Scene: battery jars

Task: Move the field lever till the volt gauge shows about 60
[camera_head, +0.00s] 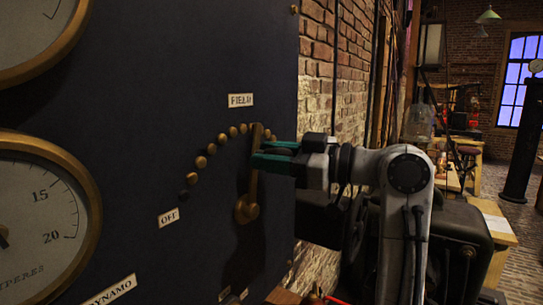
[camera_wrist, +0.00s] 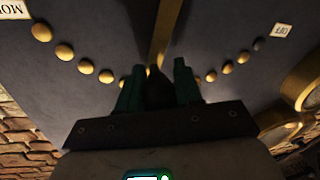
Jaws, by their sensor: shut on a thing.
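The brass field lever (camera_head: 253,180) stands nearly upright on the dark panel, tilted slightly right at its top, below the FIELD label (camera_head: 240,100). Its tip is near the upper contacts of the brass stud arc. My gripper (camera_head: 272,157), with green fingers, reaches in from the right and is shut on the lever's upper part. In the wrist view, the lever (camera_wrist: 165,35) runs up from between my gripper's fingers (camera_wrist: 158,75). An upper gauge (camera_head: 30,35) is cut off at the top left; its name and needle are out of view, so no volt reading shows.
A lower gauge (camera_head: 40,220) marked AMPERES shows 15 and 20. Brass studs (camera_head: 211,149) curve from the OFF label (camera_head: 168,216) up to the lever. A brick wall (camera_head: 338,80) stands right of the panel. A glass jar (camera_head: 418,122) stands farther back.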

